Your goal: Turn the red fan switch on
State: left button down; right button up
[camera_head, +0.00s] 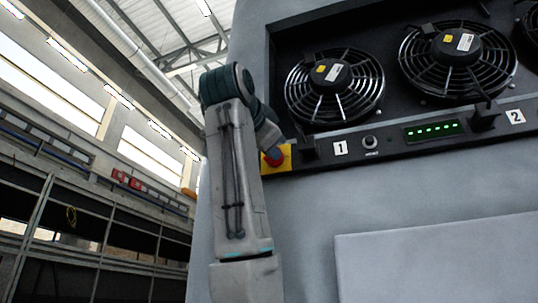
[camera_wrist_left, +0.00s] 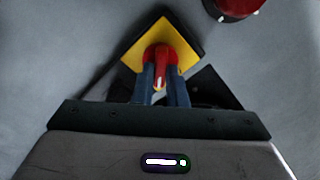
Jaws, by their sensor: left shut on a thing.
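The red fan switch (camera_head: 274,158) is a red knob on a square yellow plate (camera_head: 286,152) at the left end of the fan panel. In the left wrist view the red switch (camera_wrist_left: 158,53) sits in the middle of the yellow plate (camera_wrist_left: 178,45), which appears as a diamond. A pale mark shows on its red handle. My left gripper (camera_wrist_left: 161,82) is shut on the red handle, one finger on each side. In the head view my left arm rises in front of the grey housing and hides much of the gripper. My right gripper is not in view.
The black panel (camera_head: 398,153) holds a small knob (camera_head: 370,142), a green-lit display (camera_head: 433,131) and labels 1 and 2. Round fans (camera_head: 335,88) sit above it. A red round part (camera_wrist_left: 234,8) shows at the wrist view's upper right.

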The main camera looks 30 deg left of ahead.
pick_arm(q)
jog(key=m+b, duration=0.3)
jog(key=m, duration=0.5)
jog(key=shift+f, duration=0.15)
dwell(0.4)
jog(key=c, duration=1.5)
grip_release()
jog(key=shift+w, duration=0.1)
jog(key=shift+o, duration=0.2)
